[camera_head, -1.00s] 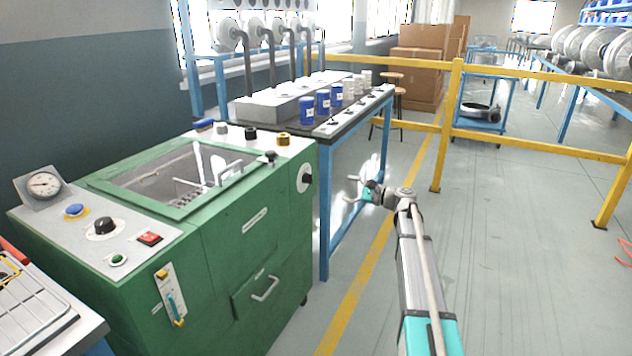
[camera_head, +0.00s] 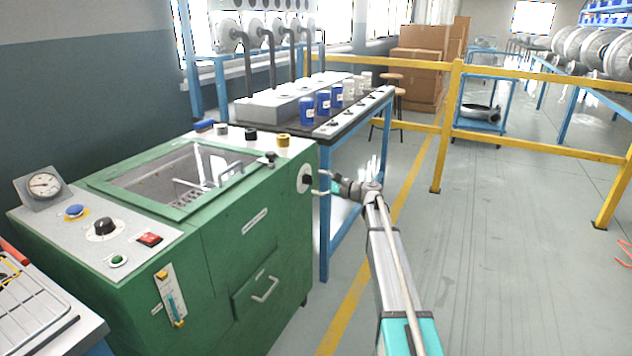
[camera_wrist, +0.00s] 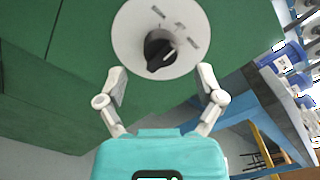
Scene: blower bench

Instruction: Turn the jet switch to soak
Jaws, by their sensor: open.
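The jet switch looks to be the black knob (camera_wrist: 160,52) on a round white dial (camera_wrist: 128,40) on the green machine's right side. The dial shows edge-on in the head view (camera_head: 302,180). In the wrist view the knob's bar is tilted, from lower left to upper right. Small dark marks sit on the dial above and right of the knob; I cannot read them, so the setting is unclear. My gripper (camera_wrist: 161,80) is open and empty, facing the dial, with its fingertips on either side just below the knob. In the head view my gripper (camera_head: 321,183) is close beside the dial.
The green machine (camera_head: 255,225) has other knobs and a drawer handle (camera_head: 265,289). A blue-legged bench (camera_head: 324,240) with blue canisters (camera_head: 323,103) stands close behind my gripper. A yellow rail (camera_head: 540,147) crosses farther back. Floor to the right is clear.

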